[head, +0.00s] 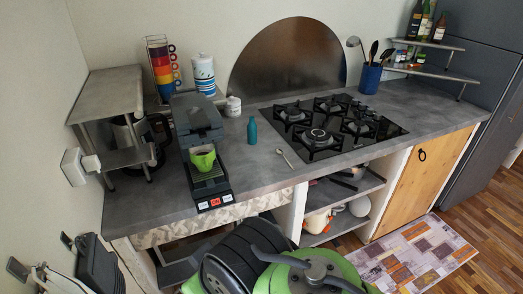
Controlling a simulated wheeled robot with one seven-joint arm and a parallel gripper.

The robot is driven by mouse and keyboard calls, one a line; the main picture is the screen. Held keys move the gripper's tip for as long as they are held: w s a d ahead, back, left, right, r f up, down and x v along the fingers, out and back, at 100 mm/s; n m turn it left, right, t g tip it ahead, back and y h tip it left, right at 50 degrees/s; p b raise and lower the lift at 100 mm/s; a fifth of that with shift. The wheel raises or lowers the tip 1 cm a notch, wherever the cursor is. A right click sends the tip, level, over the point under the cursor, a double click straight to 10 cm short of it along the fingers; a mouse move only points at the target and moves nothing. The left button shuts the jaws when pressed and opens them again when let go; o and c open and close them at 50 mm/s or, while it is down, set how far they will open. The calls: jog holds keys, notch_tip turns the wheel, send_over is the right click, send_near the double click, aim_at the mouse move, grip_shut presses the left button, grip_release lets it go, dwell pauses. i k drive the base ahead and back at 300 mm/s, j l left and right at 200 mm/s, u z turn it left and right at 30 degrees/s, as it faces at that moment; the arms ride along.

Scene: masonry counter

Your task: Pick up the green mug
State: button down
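The green mug (203,160) stands upright on the drip tray of a dark coffee machine (197,118), under its head, near the left part of the grey counter. Its opening shows dark inside. Green and black parts of my own body show at the bottom of the head view, in front of the counter. My gripper cannot be made out in this view.
A teal bottle (252,131) and a spoon (284,158) are right of the machine, before the black gas hob (335,127). A metal shelf (108,97) stands at the left. Stacked colored cups (163,68) and a white-blue canister (203,74) stand behind. The counter's front (262,180) is clear.

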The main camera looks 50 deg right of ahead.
aim_at(204, 161)
jog(key=z, duration=0.9)
jog(key=i+u, duration=0.1)
jog(key=u, duration=0.3)
jog(key=i+l+u, duration=0.1)
jog(key=u, duration=0.35)
jog(key=i+l+u, duration=0.1)
jog(key=u, duration=0.3)
jog(key=i+l+u, duration=0.1)
jog(key=u, duration=0.3)
